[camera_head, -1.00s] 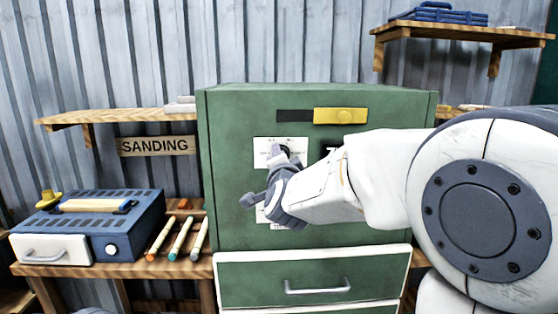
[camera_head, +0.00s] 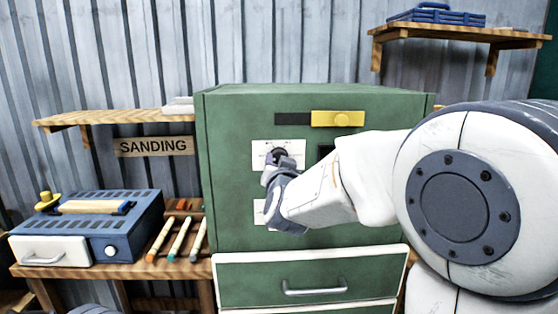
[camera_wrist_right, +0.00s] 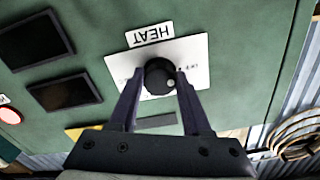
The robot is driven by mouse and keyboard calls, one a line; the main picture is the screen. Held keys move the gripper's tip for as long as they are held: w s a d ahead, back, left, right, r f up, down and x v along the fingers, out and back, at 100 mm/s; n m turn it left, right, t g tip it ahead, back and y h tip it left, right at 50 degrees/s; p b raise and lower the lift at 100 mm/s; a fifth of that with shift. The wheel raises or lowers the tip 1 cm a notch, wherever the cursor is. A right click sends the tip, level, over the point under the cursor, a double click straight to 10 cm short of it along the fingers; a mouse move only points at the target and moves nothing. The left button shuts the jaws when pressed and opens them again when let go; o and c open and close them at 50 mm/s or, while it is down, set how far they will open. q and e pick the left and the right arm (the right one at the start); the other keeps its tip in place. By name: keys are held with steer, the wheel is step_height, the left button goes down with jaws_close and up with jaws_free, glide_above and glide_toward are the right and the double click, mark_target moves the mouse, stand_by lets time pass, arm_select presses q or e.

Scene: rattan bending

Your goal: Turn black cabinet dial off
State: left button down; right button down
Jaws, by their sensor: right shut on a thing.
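The green cabinet (camera_head: 230,215) stands in the middle of the head view. Its black dial (camera_head: 278,155) sits on a white plate on the upper front. In the right wrist view the dial (camera_wrist_right: 160,76) is round and black, on the white plate (camera_wrist_right: 197,55) below a label reading "HEAT", which appears upside down. My right gripper (camera_head: 270,172) is at the dial. In the wrist view its two fingers (camera_wrist_right: 158,92) are closed on the dial's sides, one on each side. The dial's exact pointer setting cannot be read. My left gripper is not in view.
A yellow slider (camera_head: 338,119) is on the cabinet above right of the dial. A drawer with a handle (camera_head: 315,288) is below. A blue box (camera_head: 130,225) and several coloured sticks (camera_head: 180,240) lie on the bench at left.

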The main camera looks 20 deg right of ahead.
steer(key=shift+n, duration=0.4)
steer(key=shift+c, duration=1.8)
jaws_free()
steer(key=v, duration=1)
steer(key=shift+s, duration=0.25)
steer(key=shift+a, duration=0.1)
